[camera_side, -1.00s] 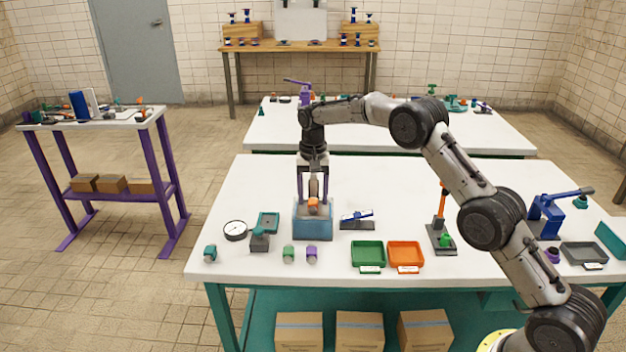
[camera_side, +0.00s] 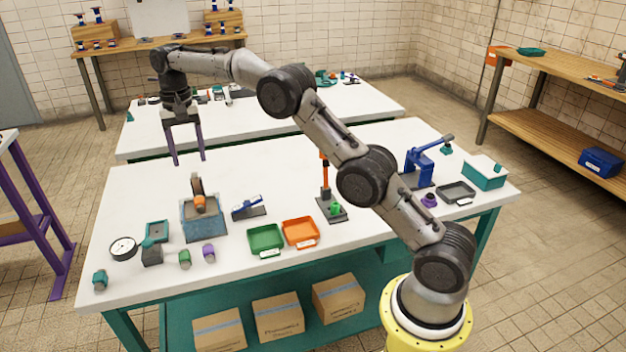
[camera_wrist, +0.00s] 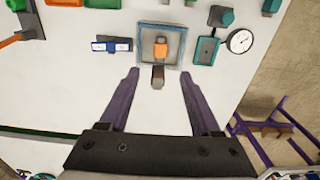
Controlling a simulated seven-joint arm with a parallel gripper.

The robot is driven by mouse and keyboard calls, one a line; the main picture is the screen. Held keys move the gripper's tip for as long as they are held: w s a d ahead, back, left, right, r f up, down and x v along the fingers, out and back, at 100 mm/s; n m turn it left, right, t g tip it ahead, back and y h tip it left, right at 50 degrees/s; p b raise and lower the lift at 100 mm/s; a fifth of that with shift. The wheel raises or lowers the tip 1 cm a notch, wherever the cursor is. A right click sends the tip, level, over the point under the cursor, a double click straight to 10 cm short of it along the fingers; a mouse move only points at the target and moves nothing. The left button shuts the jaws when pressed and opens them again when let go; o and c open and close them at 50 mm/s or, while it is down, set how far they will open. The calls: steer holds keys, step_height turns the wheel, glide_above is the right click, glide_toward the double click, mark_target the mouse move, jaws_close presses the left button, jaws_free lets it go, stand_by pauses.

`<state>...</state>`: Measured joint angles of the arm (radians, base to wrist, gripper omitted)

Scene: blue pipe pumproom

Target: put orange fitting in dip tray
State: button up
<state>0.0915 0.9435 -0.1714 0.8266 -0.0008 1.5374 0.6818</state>
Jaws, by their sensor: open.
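The orange fitting (camera_side: 199,201) shows inside the blue open-topped tray (camera_side: 203,228), which looks like the dip tray. In the wrist view the orange fitting (camera_wrist: 160,48) lies within the rim of the tray (camera_wrist: 141,62), near its middle. I cannot tell whether it touches the tray floor. A grey-brown upright piece stands at the tray's back edge, behind the fitting. My gripper (camera_side: 189,158) is open and empty. It is above the table, behind the tray and clear of the fitting. Its purple fingers (camera_wrist: 159,76) are spread wide in the wrist view.
A green tray (camera_side: 265,240) and an orange tray (camera_side: 300,232) stand to the right. A dial gauge (camera_side: 123,248) and small green (camera_side: 185,259) and purple (camera_side: 209,253) fittings lie front left. A blue press (camera_side: 425,160) is at the right. The table behind the tray is clear.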

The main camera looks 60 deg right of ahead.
steer(key=s+a+r+n+t, duration=0.2)
steer(key=s+r, duration=0.5)
steer(key=s, duration=0.4)
steer(key=s+a+r+n+t, duration=0.1)
steer(key=s+a+r+n, duration=0.15)
steer(key=s+r, duration=0.6)
steer(key=s+f+n+t, duration=0.1)
steer(key=s+f, duration=0.4)
steer(key=s, duration=0.6)
steer(key=s+f+n+t, duration=0.1)
steer(key=s+f+n, duration=0.2)
steer(key=s, duration=0.9)
step_height(320, 180, down, 2)
steer(key=shift+a+f+t, duration=0.2)
steer(key=shift+a+t, duration=0.1)
steer(key=shift+a, duration=0.15)
